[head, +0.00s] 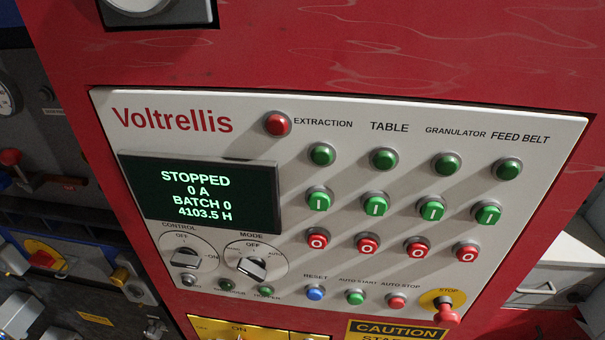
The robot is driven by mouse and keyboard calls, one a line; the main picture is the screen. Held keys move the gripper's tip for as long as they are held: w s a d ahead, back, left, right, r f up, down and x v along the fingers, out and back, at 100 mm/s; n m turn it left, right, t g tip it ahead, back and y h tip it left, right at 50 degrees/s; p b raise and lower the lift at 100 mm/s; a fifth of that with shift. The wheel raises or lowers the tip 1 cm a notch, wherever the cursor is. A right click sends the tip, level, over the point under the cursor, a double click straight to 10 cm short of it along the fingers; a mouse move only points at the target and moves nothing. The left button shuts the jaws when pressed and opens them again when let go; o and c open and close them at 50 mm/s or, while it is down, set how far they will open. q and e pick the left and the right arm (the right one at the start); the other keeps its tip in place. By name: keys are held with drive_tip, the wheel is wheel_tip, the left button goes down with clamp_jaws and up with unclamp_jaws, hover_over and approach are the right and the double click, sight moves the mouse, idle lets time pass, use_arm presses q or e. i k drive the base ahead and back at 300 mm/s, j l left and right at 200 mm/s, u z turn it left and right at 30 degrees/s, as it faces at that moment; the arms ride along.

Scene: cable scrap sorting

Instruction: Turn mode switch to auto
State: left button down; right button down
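The mode switch (252,268) is a black and silver rotary knob on the pale control panel (380,225), below the right part of the display. Its round dial has OFF at the top, AUTO at the right and a label too small to read at the left. I cannot tell clearly which mark the knob points at. The display (200,193) reads STOPPED, 0 A, BATCH 0, 4103.5 H. Neither of my grippers shows in the head view, and nothing touches the switch.
The similar control switch (187,256) sits close to its left. Small buttons lie just below both dials. Green and red buttons (368,243) fill the panel's right side. A red stop button (447,315) sticks out at lower right. The space before the panel looks clear.

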sight(255, 267)
drive_tip(key=i+j+u, duration=0.15)
drive_tip(key=u, duration=0.2)
drive_tip(key=k+l+u, duration=0.1)
drive_tip(key=j+z, duration=0.2)
drive_tip(key=j, duration=0.3)
drive_tip(key=k+j+z, duration=0.1)
drive_tip(key=j+z, duration=0.15)
drive_tip(key=j, duration=0.3)
drive_tip(key=k+j+z, duration=0.2)
drive_tip(key=j, duration=0.3)
drive_tip(key=i, duration=0.05)
